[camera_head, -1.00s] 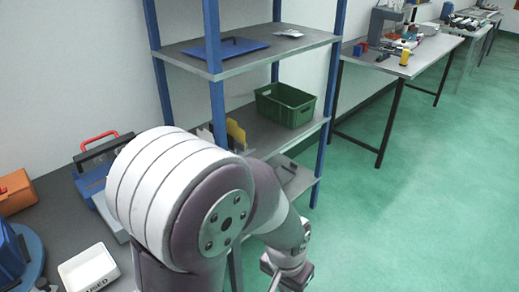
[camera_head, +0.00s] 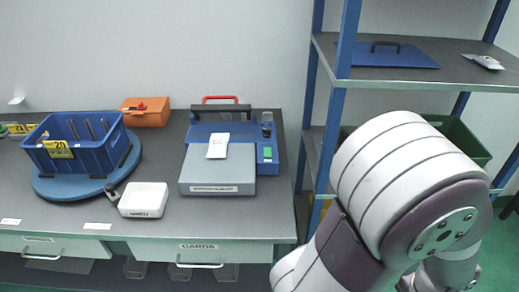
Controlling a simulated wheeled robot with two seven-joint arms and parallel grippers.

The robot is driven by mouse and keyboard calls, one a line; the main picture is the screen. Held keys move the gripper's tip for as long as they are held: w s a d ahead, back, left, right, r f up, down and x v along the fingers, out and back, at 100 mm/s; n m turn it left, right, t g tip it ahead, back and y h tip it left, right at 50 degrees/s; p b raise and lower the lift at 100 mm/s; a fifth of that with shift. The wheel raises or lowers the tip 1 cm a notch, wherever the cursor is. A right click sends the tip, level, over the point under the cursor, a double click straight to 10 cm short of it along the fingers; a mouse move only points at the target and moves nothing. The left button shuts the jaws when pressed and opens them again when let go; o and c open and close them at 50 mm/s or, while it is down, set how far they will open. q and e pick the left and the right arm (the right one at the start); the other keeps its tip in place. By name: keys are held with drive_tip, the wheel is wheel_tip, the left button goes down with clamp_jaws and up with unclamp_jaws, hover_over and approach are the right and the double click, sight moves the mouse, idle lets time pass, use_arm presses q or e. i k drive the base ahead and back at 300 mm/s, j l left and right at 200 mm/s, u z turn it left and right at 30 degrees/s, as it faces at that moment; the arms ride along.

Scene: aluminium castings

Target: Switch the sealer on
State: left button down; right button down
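The sealer (camera_head: 218,170) is a blue and grey bench machine. It stands on the grey workbench, with a dark bar and a red handle (camera_head: 222,99) along its back. A white packet (camera_head: 218,146) lies on its top. A small green part (camera_head: 267,152), perhaps a switch, shows on the blue right side; its state I cannot tell. One of my arms fills the lower right, to the right of the sealer and apart from it in the picture. Its gripper is cut off or hidden below. My other arm does not show.
A blue crate (camera_head: 112,155) with a yellow label sits on a blue round plate at the left. Shelving with blue posts (camera_head: 347,40) rises to the right of the bench.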

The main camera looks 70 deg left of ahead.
sight(268, 154)
drive_tip(key=i+u, duration=0.15)
drive_tip(key=u, duration=0.3)
drive_tip(key=i+u, duration=0.1)
drive_tip(key=u, duration=0.35)
drive_tip(key=i+u, duration=0.15)
drive_tip(key=u, duration=0.3)
drive_tip(key=i+l+u, duration=0.1)
drive_tip(key=u, duration=0.4)
drive_tip(key=i+l+u, duration=0.1)
drive_tip(key=u, duration=0.35)
drive_tip(key=i+l+u, duration=0.1)
drive_tip(key=u, duration=0.35)
drive_tip(key=l+u, duration=0.3)
drive_tip(key=u, duration=0.15)
drive_tip(key=i, duration=0.05)
